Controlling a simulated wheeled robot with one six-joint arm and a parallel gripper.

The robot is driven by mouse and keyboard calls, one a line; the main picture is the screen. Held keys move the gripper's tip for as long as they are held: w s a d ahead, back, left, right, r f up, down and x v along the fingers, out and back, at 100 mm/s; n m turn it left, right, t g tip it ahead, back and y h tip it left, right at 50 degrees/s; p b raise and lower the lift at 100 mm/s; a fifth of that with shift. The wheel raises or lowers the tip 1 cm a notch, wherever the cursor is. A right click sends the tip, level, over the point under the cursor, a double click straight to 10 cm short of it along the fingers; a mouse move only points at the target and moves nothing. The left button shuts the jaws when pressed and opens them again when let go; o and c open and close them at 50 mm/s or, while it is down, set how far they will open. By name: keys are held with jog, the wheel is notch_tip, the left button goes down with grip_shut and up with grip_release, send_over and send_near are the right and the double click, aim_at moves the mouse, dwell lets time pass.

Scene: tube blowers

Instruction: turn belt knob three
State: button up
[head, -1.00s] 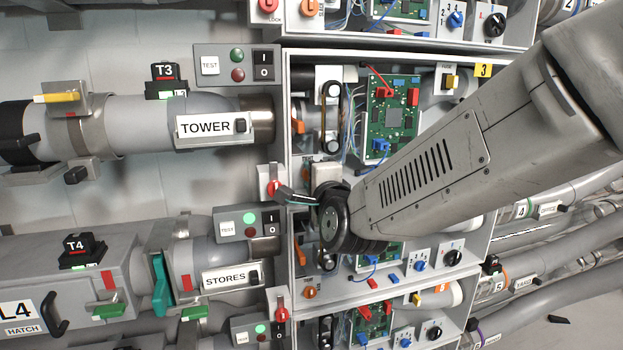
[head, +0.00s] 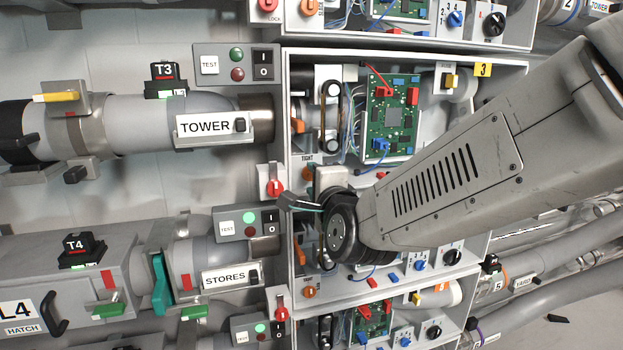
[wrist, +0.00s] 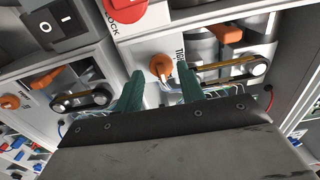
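Belt knob three is an orange knob (head: 306,174) under a "TIGHT" label, low on the left side of the box marked 3 (head: 482,70) in the head view. In the wrist view the orange knob (wrist: 161,65) sits on its pale panel, between the tips of my two teal fingers. My gripper (wrist: 160,73) is open, with a gap on both sides of the knob. Whether the tips reach past the knob's face is hard to tell. In the head view my gripper (head: 298,202) is seen small, just below the knob, its fingers mostly hidden.
A red lock knob (head: 272,187) is close on the left; it also shows in the wrist view (wrist: 125,8). Box three's belt (wrist: 225,73) and orange lever (wrist: 228,34) lie right of the fingers. A green circuit board (head: 392,115) stands deeper in the box.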

jog(key=v, duration=0.5)
jog(key=shift+s, duration=0.2)
notch_tip(320, 180, down, 7)
jog(key=s+a+n+g+y, duration=0.1)
jog(key=s+a+n+g, duration=0.1)
jog(key=n+g, duration=0.35)
jog(key=s+d+f+n+g+h, duration=0.2)
jog(key=s+d+f+n+g, duration=0.3)
jog(key=s+n, duration=0.25)
jog(key=s+d+r+n+g+h, duration=0.1)
jog(key=s+d+g+h, duration=0.1)
jog(key=s+d, duration=0.7)
jog(key=s+d+r+n+g+h, duration=0.1)
jog(key=s+d+g+h, duration=0.1)
jog(key=s+d, duration=0.6)
jog(key=shift+s+d+r+g, duration=0.4)
jog(key=shift+d+g, duration=0.45)
jog(key=shift+d, duration=0.9)
